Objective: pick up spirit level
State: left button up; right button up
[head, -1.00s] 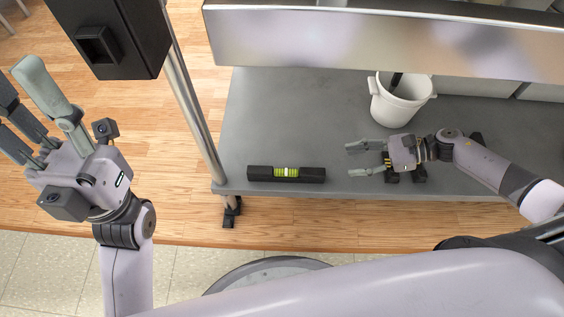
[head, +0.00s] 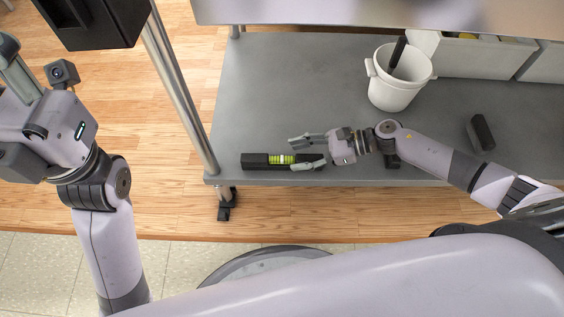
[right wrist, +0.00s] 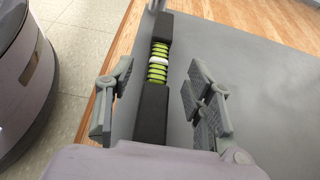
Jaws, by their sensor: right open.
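The spirit level (head: 257,160) is a black bar with a yellow-green vial. It lies flat on the grey shelf (head: 270,90) near its front edge. My right gripper (head: 306,152) is open at the right end of the level, and one finger covers part of that end in the head view. In the right wrist view the level (right wrist: 155,100) runs lengthwise between the two spread fingers of the gripper (right wrist: 158,105), with a gap on each side. My left gripper is mostly cut off at the left edge of the head view, away from the shelf.
A white bucket (head: 392,95) with a dark object in it stands at the back of the shelf. A dark block (head: 481,133) lies to the right. A metal post (head: 180,85) rises at the shelf's left end. The shelf behind the level is clear.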

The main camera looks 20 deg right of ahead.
aim_at(284, 158)
jog(key=shift+b+x, duration=0.3)
jog(key=shift+x, duration=1.25)
jog(key=shift+r, duration=0.1)
jog(key=shift+c, duration=0.3)
grip_shut()
